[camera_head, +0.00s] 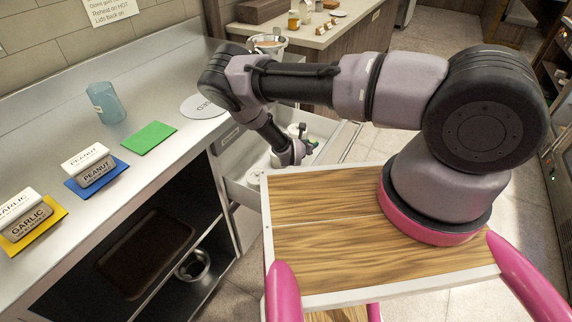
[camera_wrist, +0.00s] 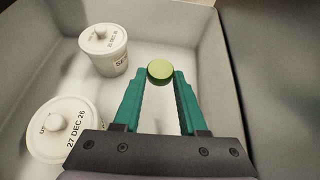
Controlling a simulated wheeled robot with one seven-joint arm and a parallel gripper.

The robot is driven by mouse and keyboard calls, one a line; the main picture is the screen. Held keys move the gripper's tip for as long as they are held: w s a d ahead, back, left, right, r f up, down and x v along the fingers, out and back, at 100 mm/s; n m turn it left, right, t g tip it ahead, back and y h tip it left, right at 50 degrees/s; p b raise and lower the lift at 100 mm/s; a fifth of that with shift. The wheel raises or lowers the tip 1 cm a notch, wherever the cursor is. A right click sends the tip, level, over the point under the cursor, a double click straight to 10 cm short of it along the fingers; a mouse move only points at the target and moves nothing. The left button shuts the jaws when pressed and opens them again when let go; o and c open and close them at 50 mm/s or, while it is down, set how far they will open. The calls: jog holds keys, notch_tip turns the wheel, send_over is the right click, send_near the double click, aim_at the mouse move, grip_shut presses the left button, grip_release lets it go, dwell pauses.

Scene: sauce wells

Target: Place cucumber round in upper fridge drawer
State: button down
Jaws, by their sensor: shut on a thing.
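The cucumber round (camera_wrist: 160,71) is a small green disc, pinched between the two teal fingertips of my gripper (camera_wrist: 160,82) in the wrist view. My gripper is shut on it and held over the open drawer (camera_wrist: 205,35). In the head view the drawer (camera_head: 238,190) is pulled out just under the counter top, and my gripper (camera_head: 308,150) is over or in it. How high the round is above the drawer floor is hard to tell.
Two white lidded tubs stand in the drawer, one at the back left (camera_wrist: 104,52) and one at the near left (camera_wrist: 62,130). The drawer floor right of them looks clear. On the counter (camera_head: 145,175) are a blue cup (camera_head: 106,103), a green mat (camera_head: 150,138) and labelled containers (camera_head: 88,166).

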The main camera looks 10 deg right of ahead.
jog(key=s+f, duration=0.1)
jog(key=f, duration=0.2)
jog(key=s+a+f, duration=0.1)
jog(key=f, duration=0.3)
jog(key=s+a+f, duration=0.1)
jog(key=f, duration=0.2)
jog(key=shift+s+a+f, duration=0.1)
jog(key=shift+a+f, duration=0.05)
jog(key=shift+f, duration=0.15)
jog(key=shift+f, duration=0.1)
jog(key=shift+c, duration=2.3)
grip_release()
jog(key=v, duration=1.2)
jog(key=shift+a, duration=0.1)
